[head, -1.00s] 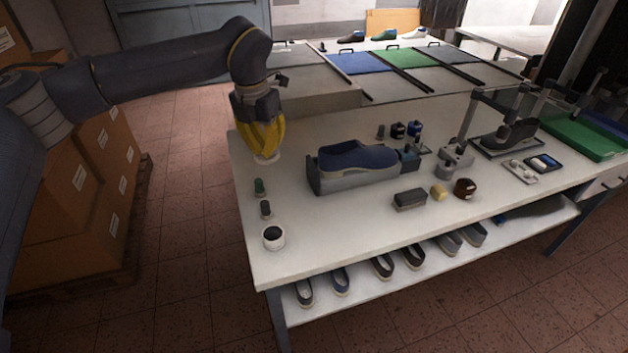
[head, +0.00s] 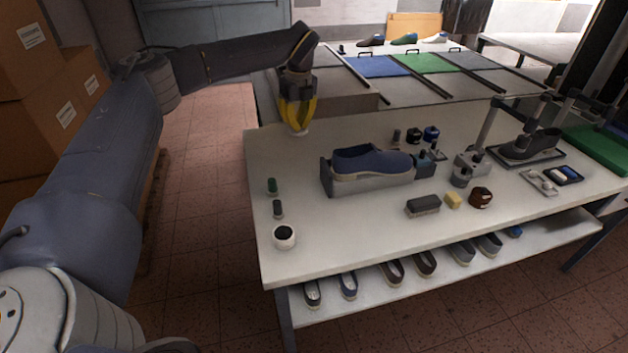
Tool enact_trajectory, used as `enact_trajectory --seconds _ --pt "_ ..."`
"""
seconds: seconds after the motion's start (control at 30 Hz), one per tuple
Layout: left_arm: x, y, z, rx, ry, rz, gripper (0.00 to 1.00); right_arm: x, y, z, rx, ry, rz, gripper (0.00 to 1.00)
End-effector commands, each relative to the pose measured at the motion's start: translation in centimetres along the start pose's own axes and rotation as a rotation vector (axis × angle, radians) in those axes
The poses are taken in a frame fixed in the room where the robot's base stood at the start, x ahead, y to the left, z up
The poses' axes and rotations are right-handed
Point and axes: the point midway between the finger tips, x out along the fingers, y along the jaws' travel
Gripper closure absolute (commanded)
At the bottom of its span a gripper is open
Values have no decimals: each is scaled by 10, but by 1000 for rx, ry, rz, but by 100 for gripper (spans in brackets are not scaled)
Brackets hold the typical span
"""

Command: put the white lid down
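My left gripper (head: 298,124) has yellow fingers and points down over the far left part of the white worktable (head: 345,235). It is shut on the white lid (head: 298,133), a small pale disc at its fingertips. I cannot tell whether the lid touches the table top or hangs just above it. A white jar (head: 284,244) with a dark round top stands near the table's front left corner, well apart from the lid. My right gripper is not in view.
A blue shoe (head: 370,161) sits in a grey holder (head: 345,187) right of the gripper. Two small bottles, one green-topped (head: 272,187) and one dark (head: 278,209), stand near the left edge. A brush (head: 423,206) lies in front. The table between lid and bottles is clear.

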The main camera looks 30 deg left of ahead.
Motion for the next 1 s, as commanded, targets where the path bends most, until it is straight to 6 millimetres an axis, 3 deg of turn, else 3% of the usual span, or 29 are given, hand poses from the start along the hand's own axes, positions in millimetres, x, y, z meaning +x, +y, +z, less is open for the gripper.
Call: enact_trajectory --seconds 0.6,0.8,1.0 --pt "126 2 -13 -9 1 4 100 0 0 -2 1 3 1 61" --pt "147 1 -15 -10 1 3 100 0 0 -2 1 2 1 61" --pt "154 1 -15 -9 0 2 100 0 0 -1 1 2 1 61"
